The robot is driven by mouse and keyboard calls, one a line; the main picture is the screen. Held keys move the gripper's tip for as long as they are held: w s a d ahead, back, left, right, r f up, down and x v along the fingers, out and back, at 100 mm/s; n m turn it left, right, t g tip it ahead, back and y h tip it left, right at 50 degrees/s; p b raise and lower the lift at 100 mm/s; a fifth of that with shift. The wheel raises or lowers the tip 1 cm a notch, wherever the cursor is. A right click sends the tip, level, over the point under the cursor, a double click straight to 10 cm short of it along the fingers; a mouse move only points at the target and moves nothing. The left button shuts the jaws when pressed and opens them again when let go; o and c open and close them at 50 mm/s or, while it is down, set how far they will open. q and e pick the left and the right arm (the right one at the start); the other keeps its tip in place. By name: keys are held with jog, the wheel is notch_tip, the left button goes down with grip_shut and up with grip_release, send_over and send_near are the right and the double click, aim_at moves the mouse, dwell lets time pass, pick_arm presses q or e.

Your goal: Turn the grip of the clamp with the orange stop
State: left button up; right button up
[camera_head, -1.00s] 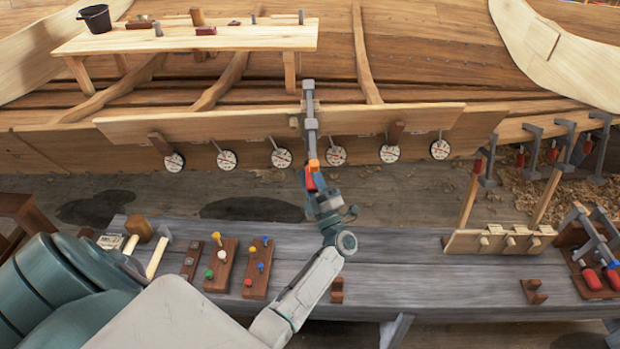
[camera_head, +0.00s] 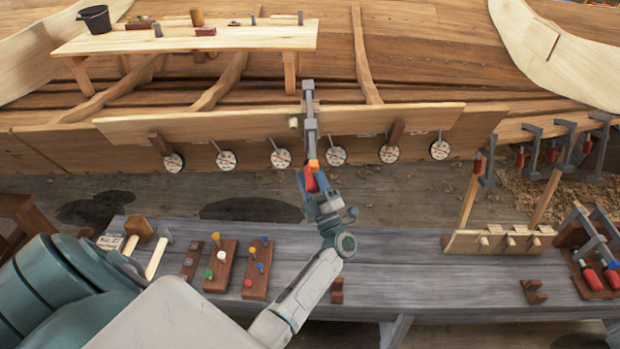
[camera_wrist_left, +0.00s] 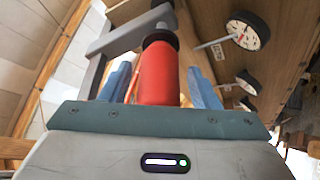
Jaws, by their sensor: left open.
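The clamp (camera_head: 310,112) is a grey bar clamp fixed upright on the plank edge of the hull. Its orange stop (camera_head: 313,163) shows at its lower end, just above the red grip (camera_head: 311,182). My left gripper (camera_head: 314,188) is open at the red grip, with its fingers on either side. In the left wrist view the red grip (camera_wrist_left: 159,75) stands between the two blue fingers, with a gap visible on each side. The grey clamp frame (camera_wrist_left: 125,35) runs beside it. My right gripper is not in view.
White round dials (camera_head: 281,158) hang along the plank (camera_head: 220,124) on both sides of the clamp. The grey bench (camera_head: 420,270) below carries pegged blocks (camera_head: 222,265), a mallet and a rack. More red-gripped clamps (camera_head: 590,278) are at the right.

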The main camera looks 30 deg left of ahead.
pick_arm(q)
jog(key=shift+s+d+f, duration=0.15)
jog(key=shift+d+f, duration=0.1)
jog(key=shift+f, duration=0.1)
jog(key=b+v, duration=0.3)
jog(key=v, duration=0.7)
jog(key=shift+b, duration=0.35)
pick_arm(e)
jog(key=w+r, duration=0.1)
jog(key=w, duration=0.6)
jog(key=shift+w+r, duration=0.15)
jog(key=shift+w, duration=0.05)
pick_arm(q)
jog(key=shift+a, duration=0.1)
